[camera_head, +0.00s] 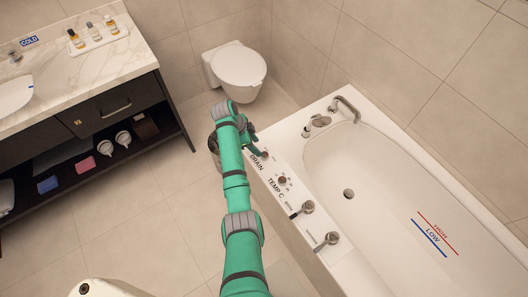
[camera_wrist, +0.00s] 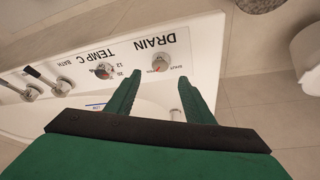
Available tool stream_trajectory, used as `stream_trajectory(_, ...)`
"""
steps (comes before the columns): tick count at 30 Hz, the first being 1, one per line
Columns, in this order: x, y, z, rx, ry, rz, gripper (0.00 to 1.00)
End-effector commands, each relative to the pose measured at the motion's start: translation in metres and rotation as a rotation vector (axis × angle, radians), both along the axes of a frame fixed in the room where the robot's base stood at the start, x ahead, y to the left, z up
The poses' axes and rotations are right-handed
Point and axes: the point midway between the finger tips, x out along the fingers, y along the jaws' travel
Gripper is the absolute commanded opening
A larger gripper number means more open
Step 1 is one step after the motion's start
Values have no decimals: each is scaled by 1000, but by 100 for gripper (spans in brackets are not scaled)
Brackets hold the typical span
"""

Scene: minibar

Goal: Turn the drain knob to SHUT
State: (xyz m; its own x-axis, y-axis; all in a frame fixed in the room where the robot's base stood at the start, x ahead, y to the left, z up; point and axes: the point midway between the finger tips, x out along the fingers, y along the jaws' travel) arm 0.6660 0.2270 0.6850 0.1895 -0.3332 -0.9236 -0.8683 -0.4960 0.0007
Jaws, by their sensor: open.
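The drain knob (camera_wrist: 161,62) is a small round metallic knob on the white bathtub's rim panel, beside the black word DRAIN. Small red lettering sits around it in the wrist view; its exact setting is too small to tell. In the head view the knob (camera_head: 264,155) shows just beside my gripper (camera_head: 250,143). In the wrist view my gripper (camera_wrist: 160,77) is open and empty. Its two green fingers point toward the panel, and the knob shows between and just beyond their tips. I cannot tell whether they touch it.
The TEMP C knob (camera_head: 282,180) and two metal levers (camera_head: 308,207) sit farther along the panel. A faucet (camera_head: 345,108) stands at the tub's far end. A toilet (camera_head: 238,72) is beyond, and a vanity (camera_head: 110,105) is at left. Open floor lies between.

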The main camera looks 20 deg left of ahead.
Motion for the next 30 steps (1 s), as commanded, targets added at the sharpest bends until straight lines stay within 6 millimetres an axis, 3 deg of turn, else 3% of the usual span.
stream_trajectory(12, 13, -24, -64, 0, 2, 0, 48)
stream_trajectory(18, 17, -32, -76, 1, 0, -5, 48)
stream_trajectory(27, 17, -33, -77, 1, 0, -6, 48)
stream_trajectory(30, 17, -31, -77, 1, 0, -4, 24)
